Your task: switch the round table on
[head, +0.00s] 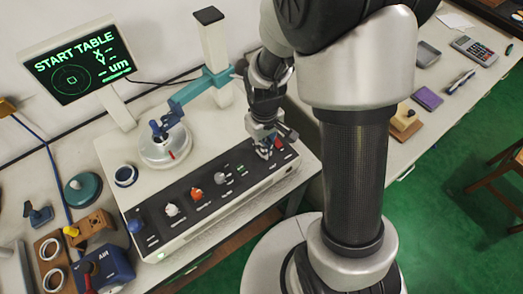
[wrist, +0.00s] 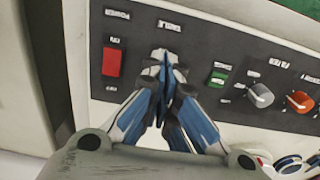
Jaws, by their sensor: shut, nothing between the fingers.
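The round table (head: 166,150) is a pale metal disc with a red mark, on the instrument's white top in the head view. The dark control panel (head: 185,205) runs along the instrument's front. My gripper (head: 266,150) is at the panel's right end, its fingers together and empty. In the wrist view, the fingertips of my gripper (wrist: 165,62) are over the panel just below a small label, hiding whatever control is there. A red switch (wrist: 113,62) is left of them and a green button (wrist: 218,78) is right. I cannot tell whether the fingertips touch the panel.
The screen (head: 78,65) reads "START TABLE". A teal arm (head: 200,88) reaches from a white column over the round table. A grey knob (wrist: 261,95) and an orange knob (wrist: 299,101) stand right of the green button. Loose parts lie left of the instrument.

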